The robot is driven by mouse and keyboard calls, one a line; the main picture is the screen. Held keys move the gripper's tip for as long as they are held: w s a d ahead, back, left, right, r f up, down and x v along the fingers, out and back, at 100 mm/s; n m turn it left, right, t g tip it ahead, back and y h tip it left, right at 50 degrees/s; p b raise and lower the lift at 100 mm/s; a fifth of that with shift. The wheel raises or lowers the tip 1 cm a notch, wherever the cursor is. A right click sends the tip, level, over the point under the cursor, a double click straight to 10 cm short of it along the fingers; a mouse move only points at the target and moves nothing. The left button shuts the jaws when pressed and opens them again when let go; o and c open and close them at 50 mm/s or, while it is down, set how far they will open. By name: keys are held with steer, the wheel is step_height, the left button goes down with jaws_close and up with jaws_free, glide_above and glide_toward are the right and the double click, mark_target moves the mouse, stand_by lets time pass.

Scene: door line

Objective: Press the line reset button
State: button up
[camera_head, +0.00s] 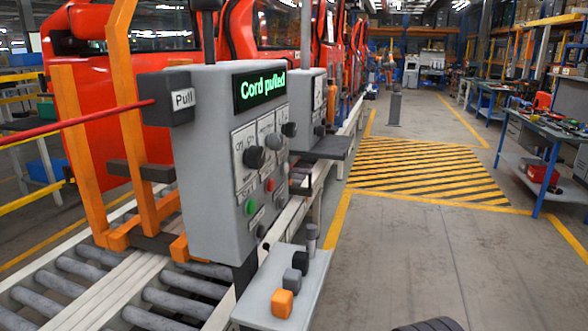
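My gripper's fingertips are not visible.
A grey shelf (300,270) with an orange block (282,303) and dark blocks juts out below the box. Rollers (110,285) and orange posts lie at left. The floor to the right is clear, with a striped zone (430,170). A workbench (545,125) stands far right.

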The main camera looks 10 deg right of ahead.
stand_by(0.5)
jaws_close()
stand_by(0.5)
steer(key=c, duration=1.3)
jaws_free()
